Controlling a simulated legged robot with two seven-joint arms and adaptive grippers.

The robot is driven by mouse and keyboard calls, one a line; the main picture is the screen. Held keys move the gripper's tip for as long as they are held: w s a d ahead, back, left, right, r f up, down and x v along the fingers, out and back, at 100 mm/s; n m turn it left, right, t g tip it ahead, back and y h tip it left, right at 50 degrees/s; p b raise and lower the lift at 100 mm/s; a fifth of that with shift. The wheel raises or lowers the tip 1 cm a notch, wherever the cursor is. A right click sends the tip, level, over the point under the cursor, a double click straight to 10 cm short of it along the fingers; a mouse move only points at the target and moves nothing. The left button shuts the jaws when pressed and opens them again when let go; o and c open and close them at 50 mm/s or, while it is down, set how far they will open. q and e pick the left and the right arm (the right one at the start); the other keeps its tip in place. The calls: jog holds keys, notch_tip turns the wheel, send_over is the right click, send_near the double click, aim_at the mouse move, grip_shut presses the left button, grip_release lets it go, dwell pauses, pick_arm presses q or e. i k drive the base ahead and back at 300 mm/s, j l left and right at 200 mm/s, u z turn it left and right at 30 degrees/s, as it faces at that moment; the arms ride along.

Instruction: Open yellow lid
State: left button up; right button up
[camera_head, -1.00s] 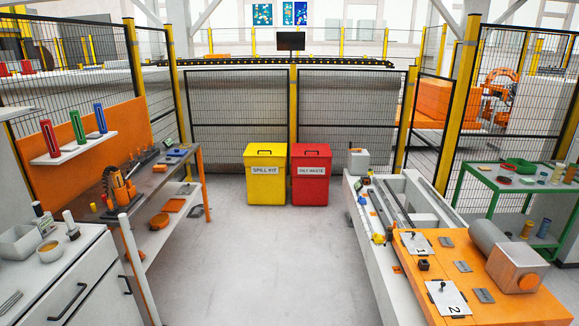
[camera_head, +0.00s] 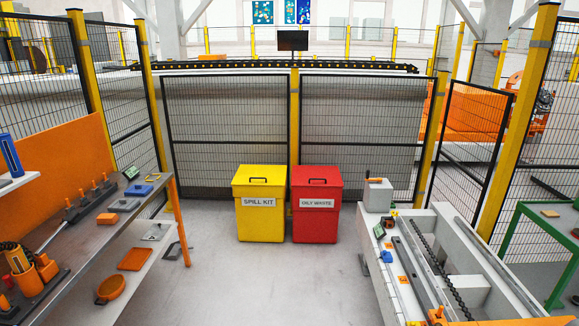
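The yellow bin (camera_head: 261,220) labelled SPILL KIT stands on the floor ahead, against the mesh fence. Its yellow lid (camera_head: 259,181) is shut and has a dark handle (camera_head: 258,179) on top. A red bin (camera_head: 316,222) labelled OILY WASTE stands close on its right, its lid also shut. Neither of my grippers shows in the view.
A workbench (camera_head: 90,240) with tools and a lower shelf runs along the left. A long grey machine bed (camera_head: 455,265) stands on the right, with a green-framed table (camera_head: 540,235) beyond it. The grey floor (camera_head: 285,285) between them is clear up to the bins.

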aim_at(247, 175)
jog(key=i, duration=2.25)
